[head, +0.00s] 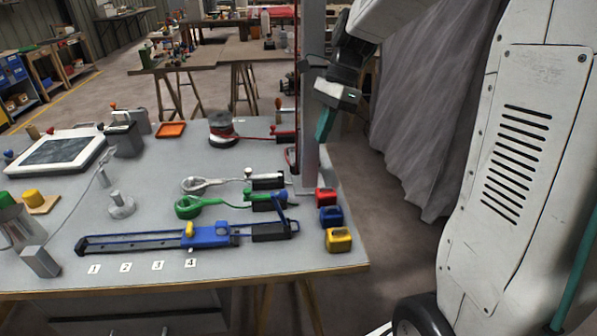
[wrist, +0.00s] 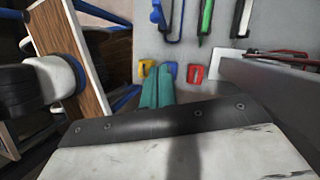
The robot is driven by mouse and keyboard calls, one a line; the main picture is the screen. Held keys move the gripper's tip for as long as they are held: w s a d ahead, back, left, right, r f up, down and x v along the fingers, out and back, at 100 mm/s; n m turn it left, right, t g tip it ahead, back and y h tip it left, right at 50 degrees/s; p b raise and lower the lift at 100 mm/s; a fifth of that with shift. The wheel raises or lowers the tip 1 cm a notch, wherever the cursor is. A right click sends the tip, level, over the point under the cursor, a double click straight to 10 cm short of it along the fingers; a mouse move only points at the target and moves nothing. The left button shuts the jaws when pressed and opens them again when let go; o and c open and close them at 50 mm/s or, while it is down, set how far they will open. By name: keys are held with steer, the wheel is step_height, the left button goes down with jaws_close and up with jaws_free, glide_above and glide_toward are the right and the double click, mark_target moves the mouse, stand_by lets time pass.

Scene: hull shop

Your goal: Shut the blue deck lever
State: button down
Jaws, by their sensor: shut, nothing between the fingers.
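Blue parts also show at the top of the wrist view (wrist: 157,15), but I cannot tell the lever's angle there. My gripper (head: 324,124) is shut and empty, its teal fingers together. It hangs above and to the right of the lever, well apart from it. In the wrist view the fingers (wrist: 158,88) point toward the bench edge with the coloured blocks.
Red (head: 326,196), blue (head: 330,215) and yellow (head: 339,239) blocks line the bench's right edge. A grey post (head: 307,130) rises from the bench beside my gripper. Green (head: 264,199) and white (head: 266,181) line clutches lie behind the blue one. A grey curtain (head: 420,120) hangs to the right.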

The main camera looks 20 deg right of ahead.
steer(key=a+r+x, duration=0.1)
steer(key=a+x, duration=0.1)
steer(key=x, duration=1)
steer(key=shift+a+f, duration=0.3)
steer(key=shift+a, duration=0.15)
steer(key=shift+w+a, duration=0.1)
steer(key=shift+w, duration=0.05)
